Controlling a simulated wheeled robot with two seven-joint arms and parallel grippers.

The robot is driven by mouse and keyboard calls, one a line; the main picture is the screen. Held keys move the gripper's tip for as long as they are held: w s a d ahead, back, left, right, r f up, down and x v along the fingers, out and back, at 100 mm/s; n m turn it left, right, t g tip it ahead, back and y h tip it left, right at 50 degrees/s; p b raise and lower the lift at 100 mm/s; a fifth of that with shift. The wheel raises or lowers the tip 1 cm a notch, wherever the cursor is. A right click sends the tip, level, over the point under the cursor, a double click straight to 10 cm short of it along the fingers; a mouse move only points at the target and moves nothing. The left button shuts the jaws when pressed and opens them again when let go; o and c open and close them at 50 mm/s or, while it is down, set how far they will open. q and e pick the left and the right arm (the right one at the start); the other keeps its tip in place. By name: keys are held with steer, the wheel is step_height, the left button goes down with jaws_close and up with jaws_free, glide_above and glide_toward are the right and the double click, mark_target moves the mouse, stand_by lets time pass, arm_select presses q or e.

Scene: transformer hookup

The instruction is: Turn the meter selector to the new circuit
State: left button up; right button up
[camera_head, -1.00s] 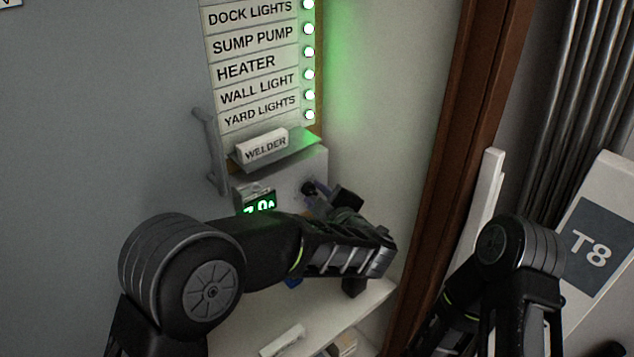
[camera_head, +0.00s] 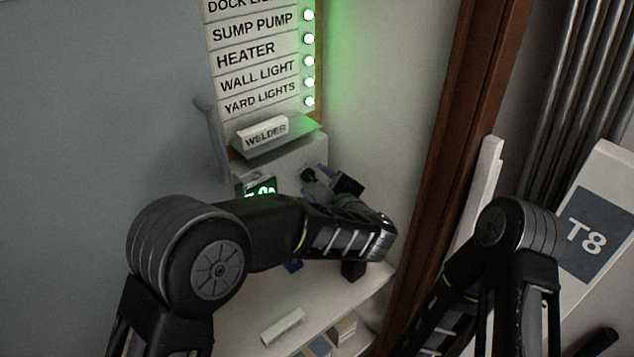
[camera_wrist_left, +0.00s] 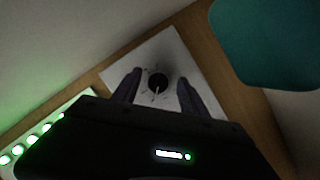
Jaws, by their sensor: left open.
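The meter selector is a black knob (camera_wrist_left: 158,82) with a white pointer on a white plate (camera_wrist_left: 176,50) with small marks in the left wrist view. It also shows as a small dark knob (camera_head: 309,174) on the grey meter box (camera_head: 306,157) in the head view. My left gripper (camera_wrist_left: 163,84) is open, with one dark finger on each side of the knob; contact cannot be told. In the head view the left gripper (camera_head: 326,187) is at the box's right front. A green lit display (camera_head: 262,188) is partly hidden behind my left arm. My right gripper is out of view.
A WELDER label (camera_head: 264,133) sits above the box, below a label panel (camera_head: 258,75) with green lamps. A handle (camera_head: 211,137) is left of the box. A white shelf (camera_head: 335,292) lies below. A brown post (camera_head: 437,190) stands right. A teal object (camera_wrist_left: 265,42) is near the left wrist.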

arm_select(q)
steer(key=b+v, duration=0.1)
steer(key=v, duration=0.6)
steer(key=shift+s+r, duration=0.15)
steer(key=shift+s, duration=0.25)
steer(key=shift+d, duration=0.15)
